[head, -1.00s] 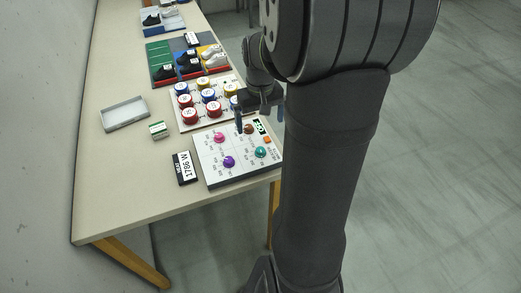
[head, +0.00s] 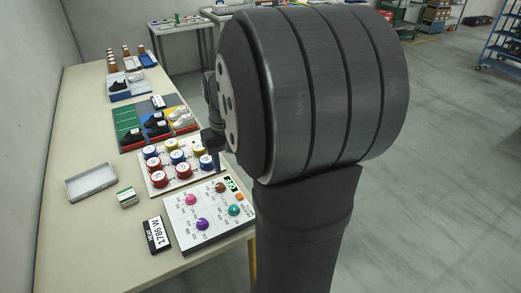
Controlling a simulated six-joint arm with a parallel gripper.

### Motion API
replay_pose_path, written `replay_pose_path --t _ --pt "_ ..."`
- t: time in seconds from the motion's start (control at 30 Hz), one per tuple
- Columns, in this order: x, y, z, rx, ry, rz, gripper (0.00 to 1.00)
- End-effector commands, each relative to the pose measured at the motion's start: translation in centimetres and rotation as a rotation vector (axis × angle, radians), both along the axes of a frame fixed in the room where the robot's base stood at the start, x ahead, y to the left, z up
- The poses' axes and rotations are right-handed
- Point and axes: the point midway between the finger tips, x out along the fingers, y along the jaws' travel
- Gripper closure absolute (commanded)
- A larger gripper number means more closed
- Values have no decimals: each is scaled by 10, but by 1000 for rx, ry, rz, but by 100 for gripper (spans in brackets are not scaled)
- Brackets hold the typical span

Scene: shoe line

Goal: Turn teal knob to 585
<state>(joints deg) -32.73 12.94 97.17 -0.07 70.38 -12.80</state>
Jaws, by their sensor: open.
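The teal knob (head: 234,210) sits at the near right of a white control panel (head: 180,230) on the table. The panel also bears a pink knob (head: 191,199), a brown knob (head: 220,187) and a purple knob (head: 202,224). A small green display (head: 231,184) and an orange button (head: 239,197) are at its right edge. The dial print is too small to read. My gripper (head: 216,161) is open, beyond the panel's far edge in the picture and apart from the teal knob. My arm hides part of it.
A board of red, blue and yellow round pieces (head: 155,168) lies behind the panel. A black label reading 1786 W (head: 155,236), a green-and-white box (head: 126,197) and a grey tray (head: 91,182) lie left. Shoes on coloured mats (head: 127,114) stand farther back.

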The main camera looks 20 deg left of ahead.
Motion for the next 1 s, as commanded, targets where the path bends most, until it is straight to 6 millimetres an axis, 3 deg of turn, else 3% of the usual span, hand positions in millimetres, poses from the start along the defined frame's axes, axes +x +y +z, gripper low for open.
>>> replay_pose_path --t 0.17,0.63,0.8,1.0 --pt "-1 -1 0 4 -6 162 52" --pt "-9 -4 0 5 -43 1045 52" --pt "-10 -5 0 2 -50 1199 52" --pt "-10 -5 -11 1 -49 1234 52"
